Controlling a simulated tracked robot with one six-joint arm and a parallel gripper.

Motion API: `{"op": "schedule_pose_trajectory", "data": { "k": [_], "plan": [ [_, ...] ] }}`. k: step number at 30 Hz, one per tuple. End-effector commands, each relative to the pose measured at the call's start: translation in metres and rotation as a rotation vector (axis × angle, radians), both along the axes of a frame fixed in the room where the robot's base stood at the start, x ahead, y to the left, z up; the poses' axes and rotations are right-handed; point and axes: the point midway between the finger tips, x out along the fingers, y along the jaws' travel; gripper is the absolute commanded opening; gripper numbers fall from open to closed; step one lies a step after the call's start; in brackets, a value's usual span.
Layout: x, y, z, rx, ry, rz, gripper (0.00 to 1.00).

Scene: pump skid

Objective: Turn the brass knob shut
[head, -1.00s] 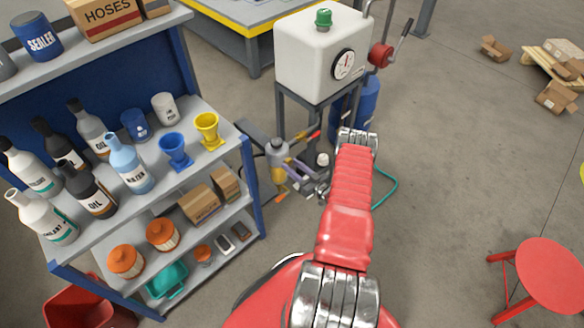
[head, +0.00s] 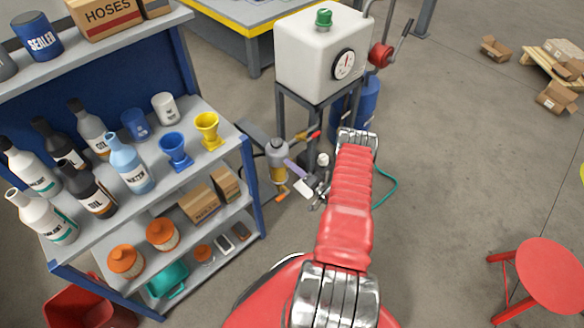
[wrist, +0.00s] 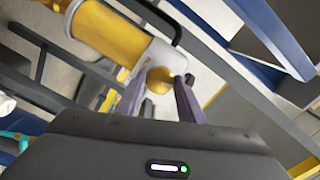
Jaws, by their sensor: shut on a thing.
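The brass knob (wrist: 160,79) is a small round golden piece on the side of the yellow and grey pump body (wrist: 112,38) in the wrist view. My gripper (wrist: 158,84) has its two purple fingers on either side of the knob, shut on it. In the head view the pump body (head: 278,165) stands below the white tank, and my gripper (head: 288,164) reaches it from the right. The knob is too small or hidden to make out there. How far the knob is turned cannot be told.
A white tank (head: 318,55) with a gauge stands on a dark frame behind the pump. A shelf (head: 215,165) with bottles and funnels is close on the left. A red-handled valve (head: 313,135) sits above the pump. Open floor lies to the right, with a red stool (head: 540,270).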

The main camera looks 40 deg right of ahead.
Motion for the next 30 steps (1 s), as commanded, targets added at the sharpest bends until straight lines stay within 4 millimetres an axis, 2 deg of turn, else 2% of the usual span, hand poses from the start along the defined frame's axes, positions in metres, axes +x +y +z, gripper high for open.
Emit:
{"op": "schedule_pose_trajectory", "data": {
  "k": [12, 29, 30],
  "plan": [
    [-0.0002, -0.002, -0.0019, 0.264, 0.013, -0.007, 0.12],
    [-0.0007, -0.003, -0.0023, 0.311, 0.015, -0.01, 0.12],
    [-0.0007, -0.0031, -0.0024, 0.311, 0.015, -0.01, 0.35]
  ]
}}
